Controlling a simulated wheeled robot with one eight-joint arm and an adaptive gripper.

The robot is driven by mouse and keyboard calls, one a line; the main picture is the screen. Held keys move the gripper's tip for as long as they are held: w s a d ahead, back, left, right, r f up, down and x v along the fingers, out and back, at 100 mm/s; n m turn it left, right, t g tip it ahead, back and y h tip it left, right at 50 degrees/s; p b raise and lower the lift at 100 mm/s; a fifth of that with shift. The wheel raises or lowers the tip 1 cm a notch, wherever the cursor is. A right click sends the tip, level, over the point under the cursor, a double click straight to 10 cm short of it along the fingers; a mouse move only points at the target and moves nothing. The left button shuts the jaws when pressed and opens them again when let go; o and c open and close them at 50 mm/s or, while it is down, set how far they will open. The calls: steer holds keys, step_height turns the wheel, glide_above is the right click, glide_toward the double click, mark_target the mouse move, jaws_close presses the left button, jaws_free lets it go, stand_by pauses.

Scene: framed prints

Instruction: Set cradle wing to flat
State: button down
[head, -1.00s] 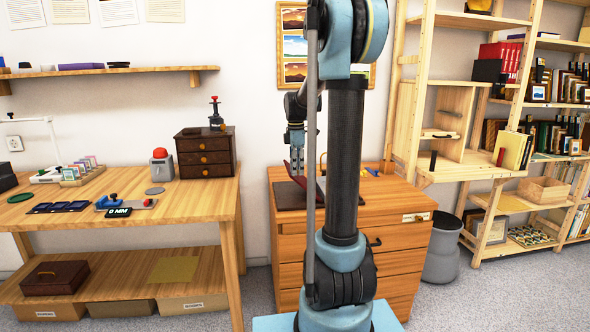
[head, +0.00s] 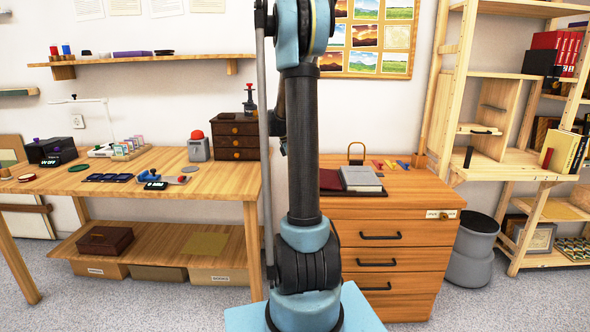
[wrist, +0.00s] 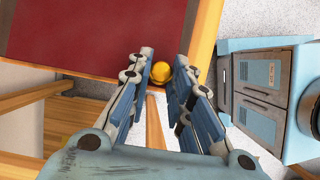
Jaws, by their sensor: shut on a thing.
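The book cradle (head: 375,193) is on the wooden cabinet, with a grey closed book (head: 360,178) on it. Its dark red wing (head: 330,180) extends left of the book and looks low, near flat; my arm hides its left part, so I cannot tell its exact tilt. In the wrist view the wing (wrist: 90,38) fills the upper left as a broad dark red panel. My gripper (wrist: 163,68) is shut on a round yellow knob (wrist: 161,71) by the wing's near edge. In the head view my arm hides the gripper.
A workbench (head: 225,175) with a small drawer chest (head: 237,135) stands left. Shelves (head: 500,130) and a grey bin (head: 472,250) stand right.

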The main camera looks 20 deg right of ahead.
steer(key=shift+w+a+f, duration=0.2)
steer(key=shift+a+f, duration=0.1)
steer(key=shift+f, duration=0.35)
steer(key=shift+w+a+f, duration=0.15)
steer(key=shift+a+f, duration=0.15)
steer(key=shift+f, duration=0.35)
steer(key=shift+a+f, duration=0.1)
steer(key=shift+f, duration=0.05)
steer(key=shift+s, duration=0.15)
steer(key=c, duration=1.9)
jaws_free()
steer(key=o, duration=0.5)
steer(key=shift+w+a+f, duration=0.25)
steer(key=shift+f, duration=0.05)
steer(key=shift+c, duration=0.2)
steer(key=shift+w+d+f, duration=0.1)
steer(key=shift+d, duration=0.05)
steer(key=shift+s+d+r, duration=0.15)
steer(key=shift+s+r, duration=0.05)
steer(key=shift+s, duration=0.05)
steer(key=shift+r, duration=0.25)
steer(key=v, duration=1.1)
steer(key=shift+r, duration=0.2)
